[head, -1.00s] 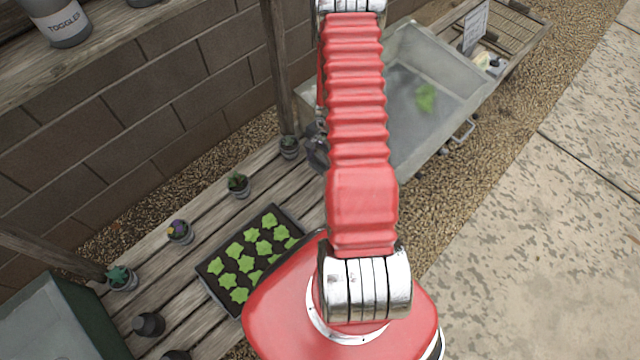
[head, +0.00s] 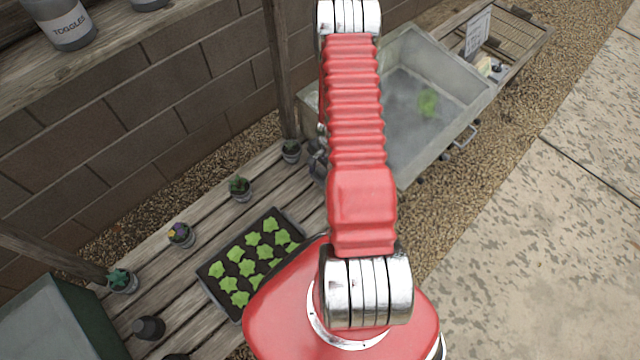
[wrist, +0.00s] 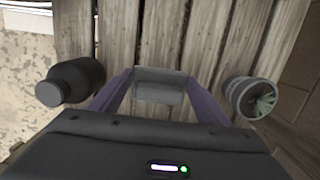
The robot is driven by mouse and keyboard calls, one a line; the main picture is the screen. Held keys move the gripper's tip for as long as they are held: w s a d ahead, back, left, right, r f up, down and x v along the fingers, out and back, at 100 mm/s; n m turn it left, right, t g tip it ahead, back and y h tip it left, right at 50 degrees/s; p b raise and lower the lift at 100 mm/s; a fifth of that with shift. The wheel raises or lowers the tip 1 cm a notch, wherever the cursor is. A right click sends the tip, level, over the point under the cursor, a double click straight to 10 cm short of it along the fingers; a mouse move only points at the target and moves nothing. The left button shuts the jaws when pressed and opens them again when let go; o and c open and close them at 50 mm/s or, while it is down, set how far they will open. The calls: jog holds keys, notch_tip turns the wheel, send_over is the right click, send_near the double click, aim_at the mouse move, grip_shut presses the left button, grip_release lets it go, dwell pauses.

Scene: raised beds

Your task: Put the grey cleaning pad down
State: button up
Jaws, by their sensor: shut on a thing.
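The grey cleaning pad (wrist: 160,88) shows in the wrist view between the two purple fingers of my gripper (wrist: 160,97), which is shut on it. Weathered wooden planks (wrist: 205,40) lie beyond and below the pad. I cannot tell whether the pad touches them. In the head view neither the pad nor my gripper shows; only my red arm is visible.
In the wrist view a dark bottle (wrist: 72,82) is left of my gripper and a potted succulent (wrist: 250,98) right of it. The head view shows a seedling tray (head: 211,291), several small pots, a metal sink (head: 399,90) and a block wall (head: 140,120).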

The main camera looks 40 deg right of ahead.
jog(key=shift+f, duration=0.1)
jog(key=shift+f, duration=2)
jog(key=o, duration=1.3)
jog(key=shift+s+d+r, duration=0.1)
jog(key=shift+d+r, duration=0.1)
jog(key=shift+r, duration=1.8)
jog(key=shift+d+r, duration=0.25)
jog(key=shift+r, duration=1.75)
jog(key=shift+s+d+r, duration=0.1)
jog(key=shift+d+r, duration=0.1)
jog(key=shift+r, duration=1.8)
